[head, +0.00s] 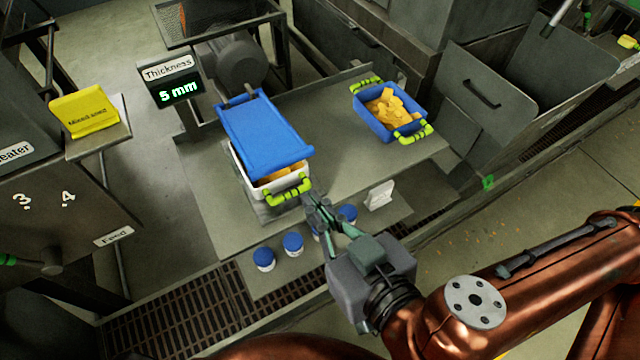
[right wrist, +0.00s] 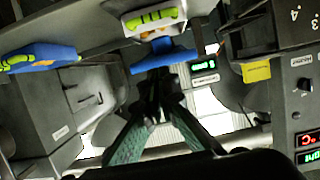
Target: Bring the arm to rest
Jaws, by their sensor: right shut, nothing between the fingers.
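My right arm (head: 480,300) comes in from the lower right in the head view, copper-coloured. Its gripper (head: 318,208) is shut and empty, held in front of a white bin (head: 243,170) with green handles. In the right wrist view the gripper's fingers (right wrist: 157,85) close together in the middle. A blue lid-like panel (head: 262,135) slopes over the white bin, with yellow-brown pieces showing under its front edge. I cannot tell whether the fingertips touch anything. My left gripper is not in view.
A blue bin (head: 364,122) of yellow-brown pieces stands on the table (head: 335,160). Several blue-lidded jars, such as one (head: 263,258), and a white card (head: 379,195) are on the lower shelf. A "5 mm" display (head: 178,92) and a yellow "Mixed seed" sign (head: 84,111) stand at left.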

